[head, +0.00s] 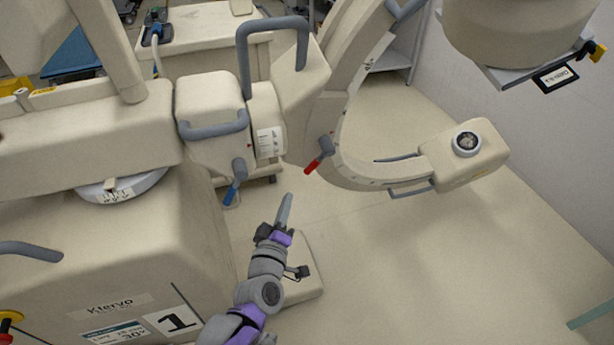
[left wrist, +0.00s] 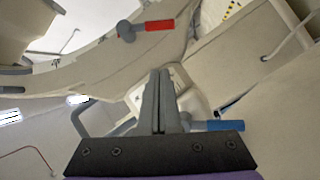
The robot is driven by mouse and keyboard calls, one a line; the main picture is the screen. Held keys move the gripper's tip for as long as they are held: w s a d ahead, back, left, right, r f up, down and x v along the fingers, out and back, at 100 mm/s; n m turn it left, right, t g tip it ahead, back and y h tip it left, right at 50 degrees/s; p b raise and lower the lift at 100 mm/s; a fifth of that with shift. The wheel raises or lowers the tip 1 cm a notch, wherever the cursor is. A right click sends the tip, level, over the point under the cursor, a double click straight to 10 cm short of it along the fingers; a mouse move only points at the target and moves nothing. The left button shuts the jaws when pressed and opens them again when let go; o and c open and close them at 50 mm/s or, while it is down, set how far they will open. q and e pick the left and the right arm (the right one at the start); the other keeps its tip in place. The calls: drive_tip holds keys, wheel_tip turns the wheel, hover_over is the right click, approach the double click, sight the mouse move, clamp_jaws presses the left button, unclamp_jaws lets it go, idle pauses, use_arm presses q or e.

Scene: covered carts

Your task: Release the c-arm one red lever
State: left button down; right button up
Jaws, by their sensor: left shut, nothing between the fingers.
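The c-arm one (head: 340,150) stands ahead of me, with the number 1 on its cart base (head: 100,250). Its red lever (head: 312,167) hangs from a grey knob on the C-arm's side, angled down to the left. In the left wrist view the red lever (left wrist: 160,25) shows at the top, above and apart from the fingertips. My left gripper (head: 285,200) is shut and empty, pointing up, below and left of the red lever. Its closed fingers (left wrist: 158,80) show in the left wrist view. My right gripper is not in view.
A blue lever (head: 231,192) hangs left of the red one; it shows close to the fingers in the left wrist view (left wrist: 225,125). Grey handle bars (head: 272,25) stick up above. The floor on the right (head: 430,260) is clear.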

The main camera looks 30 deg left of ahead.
use_arm(q)
drive_tip(key=shift+w, duration=0.1)
drive_tip(key=w+d+f+b+x, duration=0.1)
drive_tip(key=d+b+x, duration=0.1)
drive_tip(key=x, duration=1)
drive_tip(key=shift+w+f+b, duration=0.25)
drive_tip(key=shift+f+b, duration=0.05)
drive_tip(key=shift+b, duration=0.05)
